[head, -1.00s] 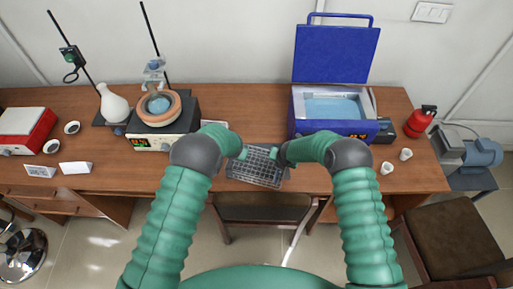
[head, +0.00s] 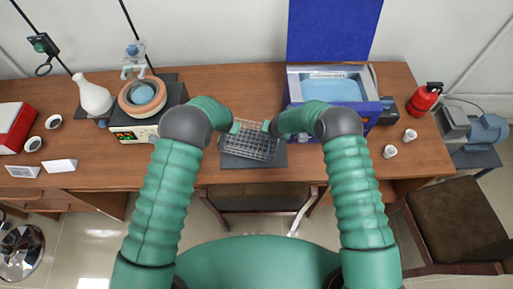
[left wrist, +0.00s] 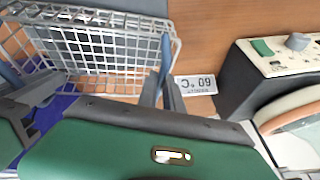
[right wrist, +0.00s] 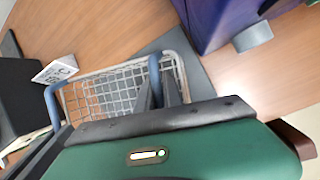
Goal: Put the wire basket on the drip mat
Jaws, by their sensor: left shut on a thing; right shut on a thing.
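The wire basket (head: 248,146) is a silver mesh tray with blue handle grips, held level between both grippers. It is over the dark grey drip mat (head: 279,160), whose front strip and right side show past it. I cannot tell whether the basket touches the mat. My left gripper (head: 237,127) is shut on its left handle, which shows as a blue grip in the left wrist view (left wrist: 164,55). My right gripper (head: 271,127) is shut on its right handle. In the right wrist view the mat (right wrist: 193,70) shows beneath the basket.
A blue open-lidded bath (head: 335,90) stands close behind right. A heater with a round bowl (head: 142,97) stands to the left. A 60 °C card (left wrist: 195,84) stands behind the basket. A chair (head: 262,198) is below the front edge.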

